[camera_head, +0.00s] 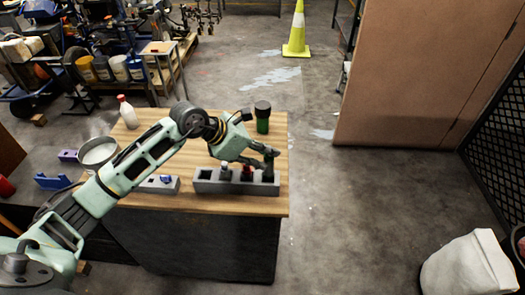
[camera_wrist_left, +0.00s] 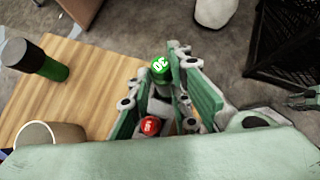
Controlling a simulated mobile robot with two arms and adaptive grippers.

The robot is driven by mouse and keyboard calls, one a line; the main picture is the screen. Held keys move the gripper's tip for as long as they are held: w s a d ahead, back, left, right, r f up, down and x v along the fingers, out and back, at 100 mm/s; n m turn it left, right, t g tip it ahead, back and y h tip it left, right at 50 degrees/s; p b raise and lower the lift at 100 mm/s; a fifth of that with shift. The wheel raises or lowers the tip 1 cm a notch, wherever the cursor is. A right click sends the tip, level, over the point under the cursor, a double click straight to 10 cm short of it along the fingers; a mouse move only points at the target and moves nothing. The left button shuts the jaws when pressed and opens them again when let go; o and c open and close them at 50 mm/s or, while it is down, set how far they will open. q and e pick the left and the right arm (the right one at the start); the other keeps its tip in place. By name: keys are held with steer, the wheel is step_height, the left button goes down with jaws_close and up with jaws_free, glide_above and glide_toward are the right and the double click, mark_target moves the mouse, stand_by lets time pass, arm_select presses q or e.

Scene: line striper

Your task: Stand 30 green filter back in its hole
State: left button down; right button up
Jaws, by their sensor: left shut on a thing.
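The green filter marked 30 (camera_wrist_left: 160,68) shows its top between the fingers of my left gripper in the left wrist view. My left gripper (camera_head: 267,155) is shut on it at the right end of the grey rack (camera_head: 207,187). The fingers and arm hide most of the filter in the head view. I cannot tell how deep it stands in its hole. A red-topped filter marked 16 (camera_wrist_left: 149,126) stands beside it; it also shows in the rack in the head view (camera_head: 247,173). What looks like my right gripper (camera_wrist_left: 303,101) shows small at the wrist view's right edge.
A dark-lidded green jar (camera_head: 263,118) stands behind the rack on the wooden table (camera_head: 230,205). A white bottle (camera_head: 128,113), a round pan (camera_head: 98,152) and a smaller grey block (camera_head: 160,185) are to the left.

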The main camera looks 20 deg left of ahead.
steer(key=shift+a, duration=0.35)
steer(key=shift+f, duration=0.25)
arm_select(q)
steer(key=shift+b, duration=0.35)
arm_select(e)
steer(key=shift+s+d+f, duration=0.1)
steer(key=shift+d, duration=0.2)
arm_select(q)
steer(key=shift+b, duration=0.6)
arm_select(e)
steer(key=shift+a+f, duration=0.15)
steer(key=shift+f, duration=0.45)
stand_by(0.8)
